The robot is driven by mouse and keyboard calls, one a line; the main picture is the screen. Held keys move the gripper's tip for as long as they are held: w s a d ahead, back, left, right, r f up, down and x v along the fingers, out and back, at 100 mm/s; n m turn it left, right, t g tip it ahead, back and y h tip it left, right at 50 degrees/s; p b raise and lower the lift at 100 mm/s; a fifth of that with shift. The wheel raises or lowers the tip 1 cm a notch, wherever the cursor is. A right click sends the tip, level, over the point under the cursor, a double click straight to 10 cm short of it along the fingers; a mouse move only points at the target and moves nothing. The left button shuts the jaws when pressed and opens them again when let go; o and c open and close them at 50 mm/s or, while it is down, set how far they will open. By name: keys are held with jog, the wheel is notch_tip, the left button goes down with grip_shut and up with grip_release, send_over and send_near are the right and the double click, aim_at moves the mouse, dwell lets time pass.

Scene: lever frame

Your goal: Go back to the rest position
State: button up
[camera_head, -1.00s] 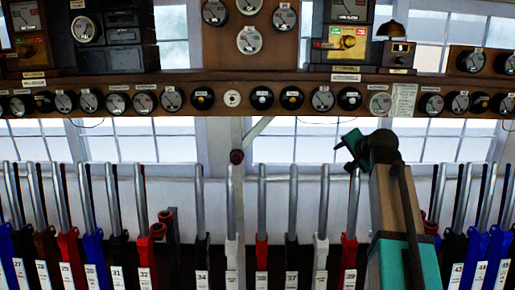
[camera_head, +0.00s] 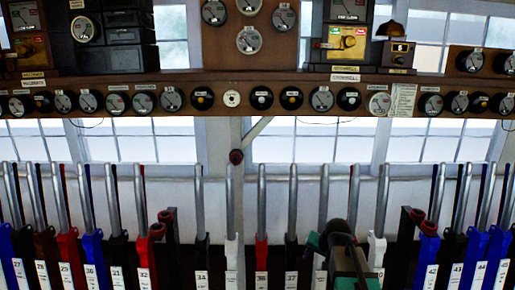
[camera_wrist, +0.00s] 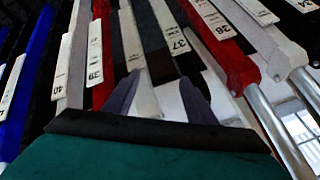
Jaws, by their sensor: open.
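My gripper shows in the wrist view (camera_wrist: 157,102) as two grey fingers standing apart, with nothing between them. Labelled levers lie beyond the fingers, among them red lever 36 (camera_wrist: 234,68) and red lever 39 (camera_wrist: 104,92). In the head view my arm shows low, right of the middle, in front of the levers around 38 and 39. The fingertips cannot be made out there. I cannot tell whether the fingers touch any lever.
A row of levers with silver handles spans the head view, including blue lever 30 (camera_head: 93,250) and red lever 32 (camera_head: 145,255).

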jog(key=s+a+f+n+g+b, duration=0.1)
jog(key=s+f+g, duration=0.2)
jog(key=s+f, duration=1.1)
jog(key=s+a+f+n+g+b, duration=0.1)
jog(key=s+f+g, duration=0.3)
jog(key=s+f, duration=1)
jog(key=s+a+f+n+g+h+b, duration=0.1)
jog(key=s+a+f+n+g+b, duration=0.1)
jog(key=s+f, duration=1.3)
jog(key=shift+s+n+g, duration=0.6)
jog(key=shift+s+g, duration=0.45)
jog(key=shift+g, duration=0.05)
jog(key=shift+a+r, duration=0.1)
jog(key=shift+a, duration=0.05)
